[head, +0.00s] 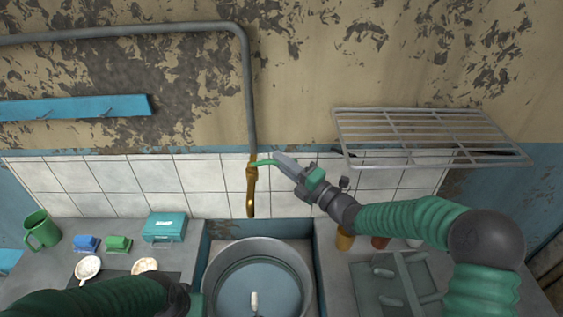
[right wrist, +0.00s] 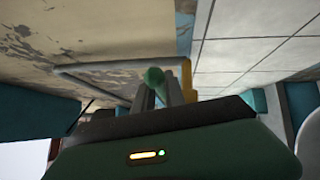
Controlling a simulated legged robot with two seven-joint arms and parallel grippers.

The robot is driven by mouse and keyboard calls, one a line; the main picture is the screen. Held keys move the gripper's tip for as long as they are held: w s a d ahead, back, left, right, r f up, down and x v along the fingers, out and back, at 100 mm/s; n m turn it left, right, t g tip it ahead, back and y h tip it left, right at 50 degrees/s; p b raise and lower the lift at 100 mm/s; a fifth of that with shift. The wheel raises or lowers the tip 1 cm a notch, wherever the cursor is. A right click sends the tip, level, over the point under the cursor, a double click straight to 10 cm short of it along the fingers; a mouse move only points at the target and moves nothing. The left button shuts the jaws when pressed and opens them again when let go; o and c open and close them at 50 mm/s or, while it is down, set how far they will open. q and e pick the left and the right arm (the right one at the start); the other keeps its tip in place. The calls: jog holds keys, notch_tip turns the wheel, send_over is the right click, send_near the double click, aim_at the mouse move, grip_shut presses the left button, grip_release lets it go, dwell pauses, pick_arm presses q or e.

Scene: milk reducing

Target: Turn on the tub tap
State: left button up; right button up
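The brass tap (head: 250,190) hangs at the end of a grey wall pipe, its spout pointing down over the round metal tub (head: 220,262). A green lever handle (head: 262,162) sticks out to the right from its top. My right gripper (head: 279,159) comes in from the right with its fingertips at the handle. In the right wrist view, the handle's round green end (right wrist: 154,75) shows at the tips of the two close fingers (right wrist: 160,92); whether they grip it is unclear. My left arm shows at the lower left; its gripper is not visible.
A wire rack (head: 430,135) juts from the wall above my right arm. The left counter holds a green mug (head: 41,230), a teal box (head: 165,227), sponges (head: 118,243) and cups (head: 88,268). Small jars (head: 344,240) stand on the right counter. A small white object (head: 254,299) is in the tub.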

jog(key=shift+d, duration=0.25)
grip_shut()
jog(key=shift+a, duration=0.15)
jog(key=shift+f, duration=0.15)
dwell(0.5)
